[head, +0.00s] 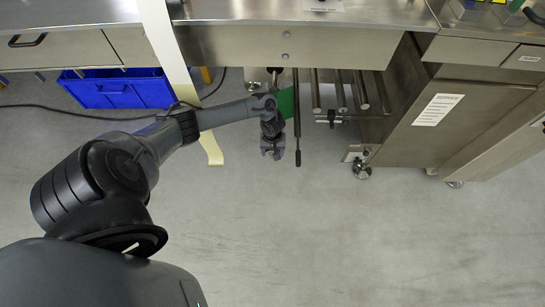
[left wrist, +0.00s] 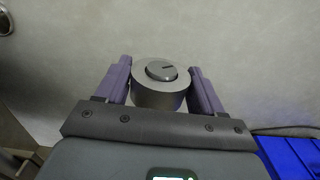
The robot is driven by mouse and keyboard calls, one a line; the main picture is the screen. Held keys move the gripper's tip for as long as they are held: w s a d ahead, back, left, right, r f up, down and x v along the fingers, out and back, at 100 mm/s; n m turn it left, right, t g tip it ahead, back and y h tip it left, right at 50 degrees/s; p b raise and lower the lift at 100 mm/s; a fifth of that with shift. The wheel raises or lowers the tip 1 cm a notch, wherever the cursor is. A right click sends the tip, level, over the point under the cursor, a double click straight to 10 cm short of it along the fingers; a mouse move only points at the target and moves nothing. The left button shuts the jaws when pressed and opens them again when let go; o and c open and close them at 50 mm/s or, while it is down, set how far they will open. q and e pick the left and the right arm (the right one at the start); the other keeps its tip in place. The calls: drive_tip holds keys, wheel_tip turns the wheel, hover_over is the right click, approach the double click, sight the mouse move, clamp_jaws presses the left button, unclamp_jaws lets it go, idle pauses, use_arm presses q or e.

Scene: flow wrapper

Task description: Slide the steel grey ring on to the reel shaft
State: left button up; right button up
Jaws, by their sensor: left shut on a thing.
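My left gripper (head: 272,148) is below the front edge of the steel bench in the head view. In the left wrist view its two purple-grey fingers (left wrist: 161,88) are shut on the steel grey ring (left wrist: 158,97), one finger on each side. A smaller round grey piece with a dark line across it shows in the middle of the ring; I cannot tell whether it is a shaft end. The ring is too small to make out in the head view. Several rods stick out under the bench beside the gripper; I cannot tell which is the reel shaft. My right gripper is not in view.
A dark rod (head: 297,130) hangs just right of the gripper, near a green part (head: 286,103). A pale film strip (head: 172,60) hangs to the left. A blue crate (head: 118,90) and a steel cabinet (head: 440,110) stand either side. The floor in front is clear.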

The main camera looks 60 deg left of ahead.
use_arm(q)
drive_tip(key=shift+w+a, duration=0.8)
drive_tip(key=shift+a, duration=0.6)
drive_tip(key=shift+w+a, duration=0.8)
drive_tip(key=shift+a, duration=0.55)
drive_tip(key=shift+w+a, duration=0.8)
drive_tip(key=shift+a, duration=0.6)
drive_tip(key=shift+a, duration=0.1)
drive_tip(key=o, duration=1.2)
drive_tip(key=shift+o, duration=0.2)
drive_tip(key=shift+s, duration=0.1)
